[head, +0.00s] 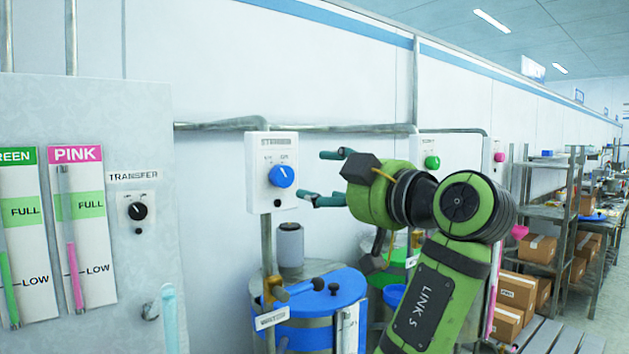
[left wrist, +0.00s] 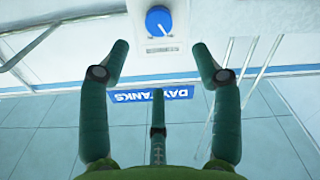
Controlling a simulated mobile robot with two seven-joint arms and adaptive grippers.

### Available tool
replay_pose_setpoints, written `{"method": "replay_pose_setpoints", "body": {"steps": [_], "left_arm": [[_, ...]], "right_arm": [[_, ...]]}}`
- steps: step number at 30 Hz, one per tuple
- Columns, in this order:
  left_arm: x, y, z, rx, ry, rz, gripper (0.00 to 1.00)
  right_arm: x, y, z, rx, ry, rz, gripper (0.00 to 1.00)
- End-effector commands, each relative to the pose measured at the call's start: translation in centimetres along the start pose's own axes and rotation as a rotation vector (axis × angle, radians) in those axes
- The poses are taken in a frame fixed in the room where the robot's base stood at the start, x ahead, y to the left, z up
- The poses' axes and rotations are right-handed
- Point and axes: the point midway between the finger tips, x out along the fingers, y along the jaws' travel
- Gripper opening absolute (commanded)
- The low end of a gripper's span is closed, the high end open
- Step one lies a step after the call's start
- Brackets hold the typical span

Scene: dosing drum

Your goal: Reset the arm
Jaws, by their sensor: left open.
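My left gripper (head: 316,177) is open and empty, its teal fingers pointing left toward the white control box (head: 258,192) with the blue knob (head: 282,176). In the head view the fingertips are just right of the box, apart from the knob. In the left wrist view the fingers (left wrist: 160,47) are spread, with the blue knob (left wrist: 159,20) beyond and between their tips.
A blue drum (head: 338,283) stands below the box, with a green-lidded drum (head: 395,277) behind my arm. A TRANSFER dial (head: 138,211) and GREEN and PINK level gauges are on the left panel. Shelves with cardboard boxes (head: 537,247) stand at right.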

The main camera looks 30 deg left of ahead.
Motion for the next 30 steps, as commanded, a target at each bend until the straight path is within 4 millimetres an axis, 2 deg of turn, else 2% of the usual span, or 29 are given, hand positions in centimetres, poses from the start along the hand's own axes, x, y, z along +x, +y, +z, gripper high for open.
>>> {"method": "replay_pose_setpoints", "body": {"steps": [15, 17, 19, 20, 23, 26, 27, 29, 30], "left_arm": [[-0.2, 0.0, 0.0, 0.001, 0.000, 0.000, 0.64], [-0.1, 0.1, 0.4, 0.012, -0.001, 0.003, 0.64], [0.3, 0.7, 1.7, 0.054, -0.005, 0.018, 0.64], [0.6, 1.2, 2.6, 0.085, -0.009, 0.029, 0.64], [1.8, 3.0, 7.6, 0.233, -0.029, 0.089, 0.64], [3.1, 4.6, 14.7, 0.416, -0.067, 0.177, 0.64], [3.5, 5.0, 17.8, 0.488, -0.087, 0.214, 0.64], [4.0, 5.2, 22.4, 0.586, -0.119, 0.270, 0.64], [4.2, 5.1, 25.5, 0.648, -0.143, 0.307, 0.64]], "right_arm": [[0.0, 0.0, 0.0, 0.000, 0.000, 0.000, 0.77], [0.0, 0.0, 0.0, 0.000, 0.000, 0.000, 0.77], [0.0, 0.0, 0.0, 0.000, 0.000, 0.000, 0.77], [0.0, 0.0, 0.0, 0.000, 0.000, 0.000, 0.77], [0.0, 0.0, 0.0, 0.000, 0.000, 0.000, 0.77], [0.0, 0.0, 0.0, 0.000, 0.000, 0.000, 0.77], [0.0, 0.0, 0.0, 0.000, 0.000, 0.000, 0.77], [0.0, -0.1, 0.0, 0.001, 0.000, -0.001, 0.77], [0.0, -0.1, 0.0, 0.001, 0.000, -0.001, 0.77]]}}
